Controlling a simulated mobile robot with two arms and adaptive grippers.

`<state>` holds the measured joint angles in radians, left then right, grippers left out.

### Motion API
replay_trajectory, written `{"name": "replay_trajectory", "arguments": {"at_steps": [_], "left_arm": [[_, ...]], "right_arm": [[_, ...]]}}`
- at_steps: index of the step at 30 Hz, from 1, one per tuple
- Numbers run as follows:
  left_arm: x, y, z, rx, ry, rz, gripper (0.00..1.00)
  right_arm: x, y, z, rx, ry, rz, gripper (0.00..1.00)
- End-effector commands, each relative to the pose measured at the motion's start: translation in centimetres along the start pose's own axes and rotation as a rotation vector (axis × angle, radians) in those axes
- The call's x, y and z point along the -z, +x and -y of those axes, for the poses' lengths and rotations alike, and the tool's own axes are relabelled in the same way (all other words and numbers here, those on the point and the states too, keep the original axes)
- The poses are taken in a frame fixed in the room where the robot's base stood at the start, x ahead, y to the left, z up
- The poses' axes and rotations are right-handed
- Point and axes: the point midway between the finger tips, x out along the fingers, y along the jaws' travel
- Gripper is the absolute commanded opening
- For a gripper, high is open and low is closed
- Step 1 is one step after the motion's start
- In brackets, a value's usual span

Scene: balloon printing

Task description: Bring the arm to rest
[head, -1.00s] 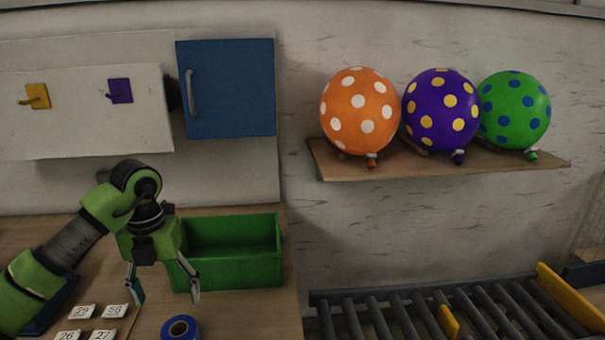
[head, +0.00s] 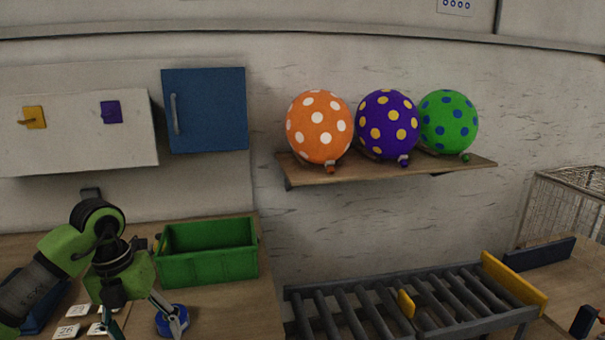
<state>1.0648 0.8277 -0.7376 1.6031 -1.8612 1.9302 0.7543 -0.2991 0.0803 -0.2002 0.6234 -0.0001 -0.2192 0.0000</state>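My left arm comes in from the left over the wooden table. Its gripper (head: 143,322) points down with its two fingers spread apart and nothing visible between them. One finger overlaps the blue tape roll (head: 172,320) in the picture; I cannot tell whether they touch. Small white number tiles (head: 67,331) lie below and beside the gripper, partly hidden by it. My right gripper is not clearly in view; only a small dark and red part shows at the lower right edge.
A green bin (head: 210,266) stands on the table (head: 240,312) right of the arm. A roller conveyor (head: 350,312) lies further right, with a wire cage (head: 565,208) beyond. Three dotted balloons, orange (head: 319,127), purple (head: 387,125) and green (head: 448,122), sit on a wall shelf (head: 390,172). A blue cabinet (head: 208,110) hangs left.

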Motion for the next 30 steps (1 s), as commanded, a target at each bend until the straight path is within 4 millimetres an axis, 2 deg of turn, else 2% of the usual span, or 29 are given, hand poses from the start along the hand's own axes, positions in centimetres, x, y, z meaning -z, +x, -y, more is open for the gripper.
{"name": "replay_trajectory", "arguments": {"at_steps": [5,11,14,17,18,21,24,27,30], "left_arm": [[0.5,1.7,4.3,0.131,0.073,0.008,0.71],[1.7,3.0,10.9,0.346,0.160,0.024,0.71],[2.9,3.2,15.2,0.499,0.202,0.033,0.71],[4.7,2.5,20.5,0.706,0.231,0.044,0.71],[5.5,1.8,22.7,0.805,0.236,0.050,0.71],[7.2,-0.9,27.5,1.062,0.208,0.071,0.71],[8.2,-4.5,30.6,1.308,0.131,0.096,0.71],[8.1,-8.2,31.9,1.531,0.003,0.128,0.71],[7.0,-11.4,31.5,1.724,-0.175,0.163,0.71]], "right_arm": [[0.0,0.0,0.0,0.000,0.000,0.000,0.21],[0.3,0.0,-0.1,-0.001,0.000,-0.004,0.21],[0.1,0.0,0.0,-0.001,0.000,-0.001,0.21],[-0.3,0.0,0.0,0.000,0.000,0.005,0.21],[-0.4,0.0,0.0,0.000,0.000,0.006,0.21],[-0.4,0.0,0.0,0.000,0.000,0.007,0.21],[-0.4,0.0,0.0,0.000,0.000,0.007,0.21],[-0.4,0.0,0.0,0.000,0.000,0.007,0.21],[-0.4,0.0,0.0,0.000,0.001,0.007,0.21]]}}
